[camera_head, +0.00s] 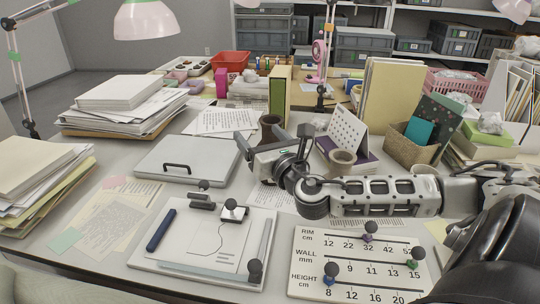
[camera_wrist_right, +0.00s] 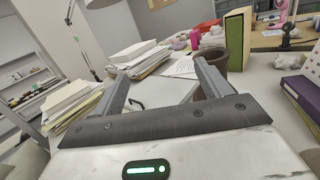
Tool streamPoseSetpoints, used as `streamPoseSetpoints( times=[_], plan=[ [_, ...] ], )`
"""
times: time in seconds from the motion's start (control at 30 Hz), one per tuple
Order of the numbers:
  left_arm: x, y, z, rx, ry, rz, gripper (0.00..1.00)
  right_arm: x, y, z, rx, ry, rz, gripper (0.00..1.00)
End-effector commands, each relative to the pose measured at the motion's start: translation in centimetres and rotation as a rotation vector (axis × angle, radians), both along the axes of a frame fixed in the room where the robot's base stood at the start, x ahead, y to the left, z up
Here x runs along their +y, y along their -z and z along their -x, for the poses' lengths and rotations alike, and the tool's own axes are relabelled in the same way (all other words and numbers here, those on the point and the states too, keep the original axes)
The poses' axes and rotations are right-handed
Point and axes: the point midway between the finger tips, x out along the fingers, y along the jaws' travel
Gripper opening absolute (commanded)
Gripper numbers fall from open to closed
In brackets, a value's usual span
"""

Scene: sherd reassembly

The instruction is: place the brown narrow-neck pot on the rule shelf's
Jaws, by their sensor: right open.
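A dark brown pot (camera_head: 270,121) stands on the table near the middle, partly hidden by my right gripper. In the right wrist view the brown pot (camera_wrist_right: 213,59) shows just beyond the right-hand finger, which covers part of it. My right gripper (camera_head: 258,137) is open, with nothing visible between its fingers; they also show in the wrist view (camera_wrist_right: 161,72). I cannot tell whether a finger touches the pot. A white board (camera_head: 345,236) marked RIM, WALL and HEIGHT lies at the front right with knobbed sliders. I cannot make out a rule shelf for certain. My left gripper is not in view.
A grey closed case (camera_head: 184,158) lies left of my gripper. A green-spined upright binder (camera_head: 277,96) stands behind the pot. A desk calendar (camera_head: 348,130) and wicker basket (camera_head: 405,147) stand to the right. Paper stacks (camera_head: 122,105) fill the left.

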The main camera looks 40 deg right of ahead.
Motion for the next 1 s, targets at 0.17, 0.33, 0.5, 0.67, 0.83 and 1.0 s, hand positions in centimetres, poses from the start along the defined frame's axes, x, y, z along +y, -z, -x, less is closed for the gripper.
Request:
streamPoseSetpoints(
  times=[0.17, 0.33, 0.5, 0.67, 0.83, 1.0],
  plan=[
    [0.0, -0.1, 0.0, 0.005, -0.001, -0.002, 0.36, -2.5, 3.2, 3.9, 0.136, 0.21, 0.013, 0.76],
    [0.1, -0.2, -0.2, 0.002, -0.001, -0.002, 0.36, -3.6, 4.2, 4.9, 0.183, 0.279, 0.024, 0.76],
    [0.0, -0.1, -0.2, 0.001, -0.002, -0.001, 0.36, -5.1, 4.2, 2.3, 0.179, 0.285, 0.022, 0.76],
    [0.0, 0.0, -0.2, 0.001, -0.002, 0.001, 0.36, -6.8, 4.4, -0.8, 0.179, 0.284, 0.021, 0.76],
    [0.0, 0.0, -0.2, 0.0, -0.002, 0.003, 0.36, -8.1, 4.6, -3.2, 0.179, 0.282, 0.021, 0.76],
    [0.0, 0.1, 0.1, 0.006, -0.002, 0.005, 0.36, -8.6, 4.7, -4.2, 0.181, 0.279, 0.021, 0.76]
  ],
)
